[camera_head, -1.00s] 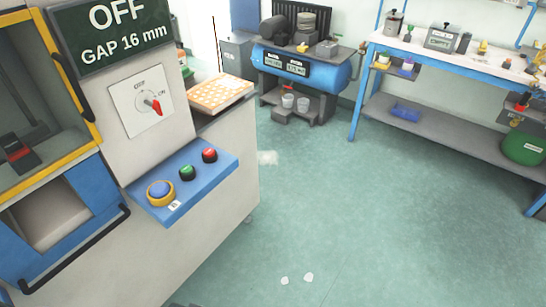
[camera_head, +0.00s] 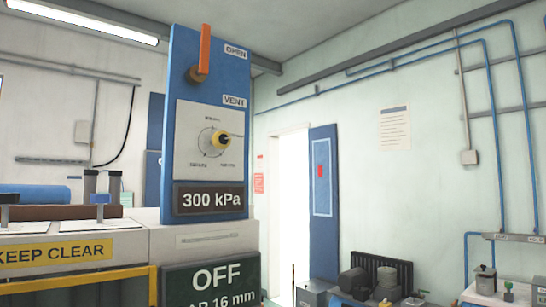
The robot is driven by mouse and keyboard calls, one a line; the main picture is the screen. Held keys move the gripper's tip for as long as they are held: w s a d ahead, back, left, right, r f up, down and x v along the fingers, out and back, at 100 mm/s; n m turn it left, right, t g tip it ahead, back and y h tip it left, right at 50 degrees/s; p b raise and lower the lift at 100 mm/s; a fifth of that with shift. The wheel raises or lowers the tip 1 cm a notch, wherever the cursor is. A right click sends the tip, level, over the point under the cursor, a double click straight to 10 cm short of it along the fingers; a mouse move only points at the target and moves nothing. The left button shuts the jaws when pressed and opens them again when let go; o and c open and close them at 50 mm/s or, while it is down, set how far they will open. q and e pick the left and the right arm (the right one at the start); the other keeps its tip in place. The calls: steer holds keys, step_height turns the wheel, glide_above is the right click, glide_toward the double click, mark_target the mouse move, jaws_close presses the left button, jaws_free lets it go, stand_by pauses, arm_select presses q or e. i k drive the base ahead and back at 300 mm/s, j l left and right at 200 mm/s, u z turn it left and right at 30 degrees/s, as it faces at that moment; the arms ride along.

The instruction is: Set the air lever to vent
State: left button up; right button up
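The air lever (camera_head: 204,50) is an orange bar on the upper part of a blue panel (camera_head: 180,120) in the head view. It stands upright, beside the OPEN label (camera_head: 236,52). The VENT label (camera_head: 235,101) is lower on the same panel. Neither of my grippers is in view.
The panel stands on a machine top with a KEEP CLEAR sign (camera_head: 55,252) and a yellow rail (camera_head: 85,280). A dark OFF display (camera_head: 212,282) is below the panel. A blue door (camera_head: 323,200) and wall pipes are behind.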

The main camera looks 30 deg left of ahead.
mark_target(206, 28)
steer(key=u, duration=1.2)
